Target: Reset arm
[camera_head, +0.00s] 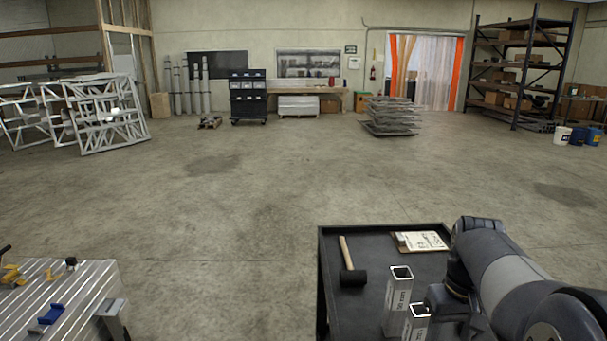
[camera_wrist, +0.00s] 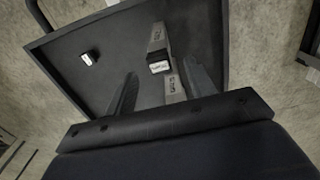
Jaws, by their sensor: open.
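My arm (camera_head: 510,280) reaches in from the right in the head view, over a dark cart (camera_head: 335,309). My gripper (camera_wrist: 160,88) is open in the wrist view, its two dark fingers spread apart above the cart top (camera_wrist: 118,50). Two square aluminium tubes with printed labels stand on the cart close beside my wrist, one farther back (camera_head: 398,293) and one nearer (camera_head: 416,323). In the wrist view a tube (camera_wrist: 157,38) shows beyond and between the fingers. I cannot tell whether the fingers touch any tube. The fingertips are not clear in the head view.
A mallet (camera_head: 352,277) and a clipboard (camera_head: 420,240) lie on the cart. A ribbed metal bench (camera_head: 70,300) with clamps stands at lower left. The concrete floor between is clear. Metal frames (camera_head: 105,115), stacked parts (camera_head: 391,117) and a shelf rack (camera_head: 515,75) stand farther back.

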